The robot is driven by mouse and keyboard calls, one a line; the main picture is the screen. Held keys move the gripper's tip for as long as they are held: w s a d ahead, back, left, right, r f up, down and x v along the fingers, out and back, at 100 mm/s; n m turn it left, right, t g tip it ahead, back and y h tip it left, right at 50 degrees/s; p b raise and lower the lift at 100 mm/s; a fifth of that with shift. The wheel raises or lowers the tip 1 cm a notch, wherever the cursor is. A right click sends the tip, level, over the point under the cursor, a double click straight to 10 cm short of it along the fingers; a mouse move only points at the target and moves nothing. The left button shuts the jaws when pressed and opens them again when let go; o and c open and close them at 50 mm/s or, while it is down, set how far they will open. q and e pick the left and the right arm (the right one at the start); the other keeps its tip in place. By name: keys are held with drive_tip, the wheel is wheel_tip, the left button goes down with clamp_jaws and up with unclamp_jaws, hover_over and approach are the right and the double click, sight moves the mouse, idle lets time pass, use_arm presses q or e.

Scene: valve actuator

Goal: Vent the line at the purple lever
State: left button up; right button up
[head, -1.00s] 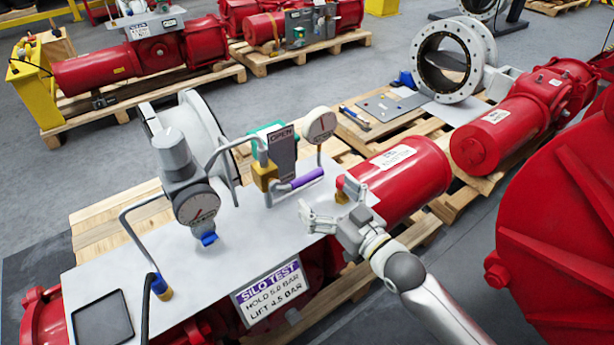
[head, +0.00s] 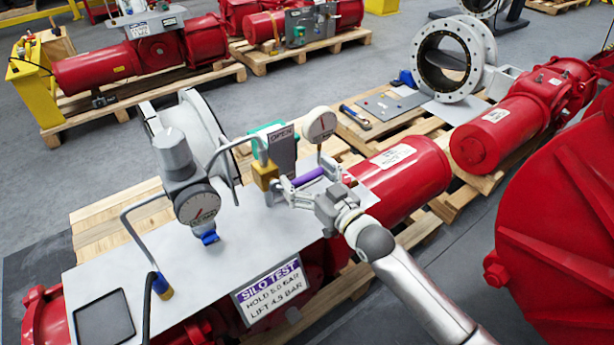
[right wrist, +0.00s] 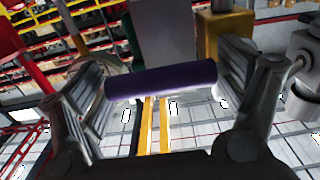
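The purple lever (head: 309,177) sticks out to the right from a brass valve body (head: 265,175) on the grey panel. My right gripper (head: 311,181) is at the lever, its fingers spread to either side along the lever's length. In the right wrist view the purple lever (right wrist: 162,80) lies crosswise between the open fingers, one near each end. I cannot tell whether either finger touches it. My left gripper is not in view.
A round gauge (head: 319,124) stands on a stem just behind my right gripper. A regulator with a dial (head: 197,203) stands left on the panel, beside bent tubing. A SILO TEST sign (head: 271,291) hangs at the front edge. A red cylinder (head: 405,180) lies right.

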drive_tip(key=shift+s+r, duration=0.1)
drive_tip(key=shift+s, duration=0.05)
drive_tip(key=c, duration=0.5)
drive_tip(key=shift+d, duration=0.1)
drive_tip(key=c, duration=0.5)
drive_tip(key=shift+c, duration=0.2)
drive_tip(key=shift+r, duration=0.15)
